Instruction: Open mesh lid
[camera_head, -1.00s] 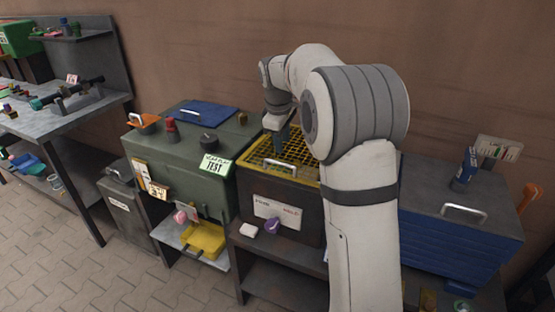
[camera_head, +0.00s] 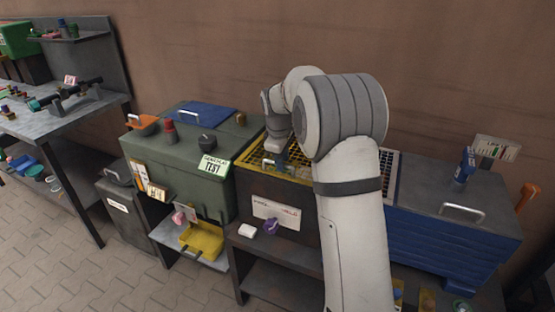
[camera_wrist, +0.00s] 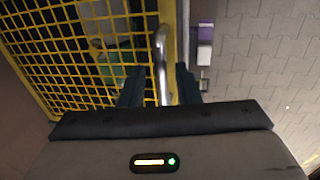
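The yellow mesh lid (camera_head: 252,156) lies shut and flat on top of a dark box (camera_head: 252,192) in the head view, partly hidden by my arm. Its silver bar handle (camera_head: 272,163) is at the front edge. In the wrist view the mesh (camera_wrist: 60,50) fills the left side and the handle (camera_wrist: 161,55) runs upright in the picture. My gripper (camera_wrist: 160,85) is open, with one dark finger on each side of the handle's lower part. The gripper (camera_head: 279,158) also shows just over the handle in the head view. Whether the fingers touch the handle I cannot tell.
A green test box (camera_head: 180,160) stands close on the left. A blue drawer cabinet (camera_head: 440,245) with a grey top stands on the right. A purple item (camera_head: 271,226) and a white item (camera_head: 247,230) rest on the ledge below. The brown wall is behind.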

